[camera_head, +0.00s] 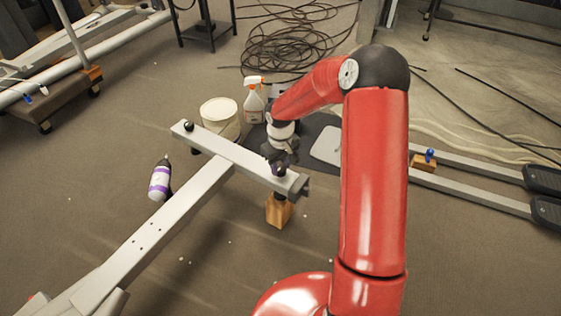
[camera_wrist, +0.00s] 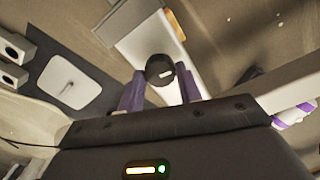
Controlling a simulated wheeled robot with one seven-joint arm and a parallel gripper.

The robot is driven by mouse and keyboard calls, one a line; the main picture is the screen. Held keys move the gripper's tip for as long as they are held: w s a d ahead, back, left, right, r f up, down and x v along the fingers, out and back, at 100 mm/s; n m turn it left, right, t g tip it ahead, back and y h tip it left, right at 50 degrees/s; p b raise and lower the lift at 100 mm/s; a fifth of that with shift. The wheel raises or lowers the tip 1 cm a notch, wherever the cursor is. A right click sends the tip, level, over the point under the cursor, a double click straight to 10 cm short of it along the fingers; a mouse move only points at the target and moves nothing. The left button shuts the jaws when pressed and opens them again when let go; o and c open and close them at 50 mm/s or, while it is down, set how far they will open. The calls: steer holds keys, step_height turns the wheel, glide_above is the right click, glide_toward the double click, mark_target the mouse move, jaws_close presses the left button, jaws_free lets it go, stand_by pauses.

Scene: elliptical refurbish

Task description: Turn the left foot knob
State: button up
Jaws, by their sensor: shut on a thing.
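A grey T-shaped elliptical frame has a crossbar (camera_head: 240,158) with a dark round knob at each end. One knob (camera_head: 189,127) stands free at the far left end. My gripper (camera_head: 280,166) reaches down onto the other knob (camera_head: 279,170), at the near right end. In the wrist view this black knob (camera_wrist: 160,69), with a small white mark on top, sits between my two purple fingers (camera_wrist: 160,90). The fingers are shut on its sides. The gripper partly hides this knob in the head view.
A wooden block (camera_head: 278,212) stands under the crossbar's near end. A white bucket (camera_head: 219,117), spray bottle (camera_head: 254,103) and purple-white bottle (camera_head: 159,181) are nearby. Coiled black cables (camera_head: 295,40) lie behind. Grey rails (camera_head: 470,187) lie to the right.

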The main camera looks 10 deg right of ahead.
mark_target(281, 168)
steer(key=shift+n, duration=0.6)
steer(key=shift+p, duration=0.3)
steer(key=o, duration=1)
steer(key=shift+r+p, duration=0.65)
steer(key=shift+r, duration=3.25)
